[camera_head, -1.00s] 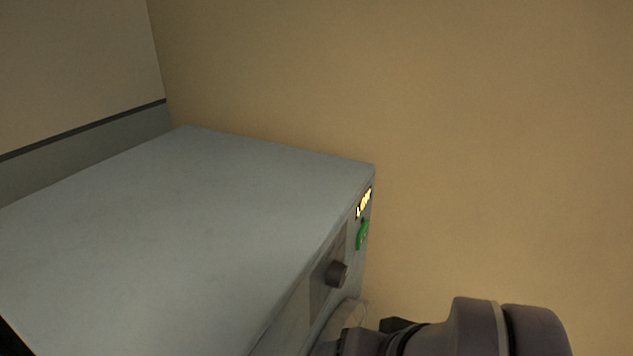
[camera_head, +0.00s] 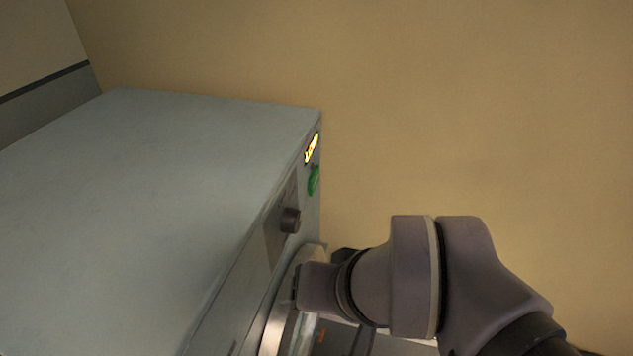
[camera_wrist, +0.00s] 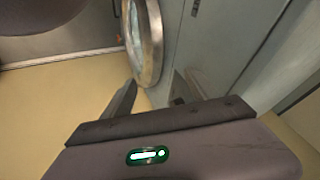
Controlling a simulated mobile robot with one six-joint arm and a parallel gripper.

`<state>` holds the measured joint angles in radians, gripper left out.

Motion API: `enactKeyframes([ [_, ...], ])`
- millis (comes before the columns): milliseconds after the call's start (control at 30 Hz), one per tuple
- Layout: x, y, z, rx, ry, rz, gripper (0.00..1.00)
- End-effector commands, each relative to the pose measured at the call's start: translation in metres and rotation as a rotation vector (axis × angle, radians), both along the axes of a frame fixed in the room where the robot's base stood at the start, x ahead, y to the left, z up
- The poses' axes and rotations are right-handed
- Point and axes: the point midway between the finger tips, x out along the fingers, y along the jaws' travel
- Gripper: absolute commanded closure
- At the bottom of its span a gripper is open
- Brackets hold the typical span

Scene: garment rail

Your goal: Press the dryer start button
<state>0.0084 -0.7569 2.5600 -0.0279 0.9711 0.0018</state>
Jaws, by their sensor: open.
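The dryer (camera_head: 150,190) is a pale grey box on the left of the head view. Its green start button (camera_head: 314,181) is on the front face, near the far top corner, just below a lit yellow display (camera_head: 312,148). I cannot make out the button in the wrist view. My arm's end is in front of the dryer, lower and nearer than the button; the fingers are not clear in the head view. In the wrist view my gripper (camera_wrist: 155,80) is open and empty, its two dark fingers apart, with the round door beyond. It appears apart from the button.
A dark knob (camera_head: 290,220) sticks out of the dryer front, nearer than the button. The round metal-rimmed door (camera_wrist: 151,45) is below it, close to my arm. A plain tan wall (camera_head: 470,110) stands behind, with open room to the dryer's right.

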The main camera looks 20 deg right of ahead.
Motion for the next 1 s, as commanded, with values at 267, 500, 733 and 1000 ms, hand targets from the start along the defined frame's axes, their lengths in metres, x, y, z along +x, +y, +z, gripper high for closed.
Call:
enactKeyframes([
  [267,0.0000,0.0000,0.0000,0.000,0.000,0.000,0.32],
  [500,0.0000,0.0000,0.0000,0.000,0.000,0.000,0.57],
  [733,0.0000,0.0000,0.0000,0.000,0.000,0.000,1.00],
  [1000,0.0000,0.0000,0.0000,0.000,0.000,0.000,1.00],
])
